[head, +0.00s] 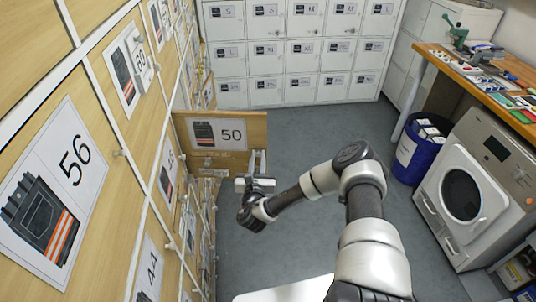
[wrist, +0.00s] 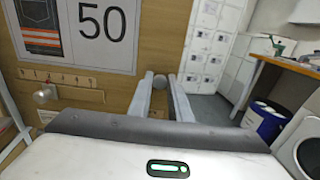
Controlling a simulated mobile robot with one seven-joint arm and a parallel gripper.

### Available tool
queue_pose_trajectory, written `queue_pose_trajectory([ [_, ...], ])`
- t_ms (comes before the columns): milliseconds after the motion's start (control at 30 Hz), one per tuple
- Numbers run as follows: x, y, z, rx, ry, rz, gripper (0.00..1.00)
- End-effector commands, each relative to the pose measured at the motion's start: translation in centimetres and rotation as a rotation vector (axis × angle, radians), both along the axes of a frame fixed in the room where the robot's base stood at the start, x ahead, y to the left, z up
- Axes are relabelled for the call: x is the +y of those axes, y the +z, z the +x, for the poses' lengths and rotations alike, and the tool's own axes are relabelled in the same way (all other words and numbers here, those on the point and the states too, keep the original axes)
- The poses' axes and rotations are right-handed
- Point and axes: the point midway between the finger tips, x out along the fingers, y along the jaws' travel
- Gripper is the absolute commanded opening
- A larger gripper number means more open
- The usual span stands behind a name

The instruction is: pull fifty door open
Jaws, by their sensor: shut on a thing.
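The fifty door (head: 255,128) is a light wood panel with a white label showing a dark garment and the number 50. It stands swung out from the locker wall on the left, roughly square to it, its labelled face towards me. In the wrist view the door (wrist: 175,25) fills the upper left. My gripper (head: 257,155) is at the door's lower right, with its fingers pointing at the panel. In the wrist view a round grey knob (wrist: 160,82) sits between the fingertips, and the gripper is shut on it. The compartment behind the door is hidden.
The wooden locker wall (head: 120,155) with small knobs runs along the left. White lockers (head: 300,55) stand at the back. A blue bin (head: 407,160), a washing machine (head: 470,190) and a workbench (head: 500,65) line the right. The grey floor (head: 310,130) between is clear.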

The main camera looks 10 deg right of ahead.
Motion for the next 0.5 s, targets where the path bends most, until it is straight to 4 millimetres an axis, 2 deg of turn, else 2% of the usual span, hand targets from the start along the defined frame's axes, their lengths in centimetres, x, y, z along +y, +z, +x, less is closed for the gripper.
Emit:
queue_pose_trajectory([
  [33,0.75,0.26,0.05,-0.003,0.009,0.003,0.00],
  [100,0.98,0.23,0.03,-0.002,0.008,0.003,0.00],
  [500,1.10,0.19,0.04,-0.002,0.006,0.003,0.00],
])
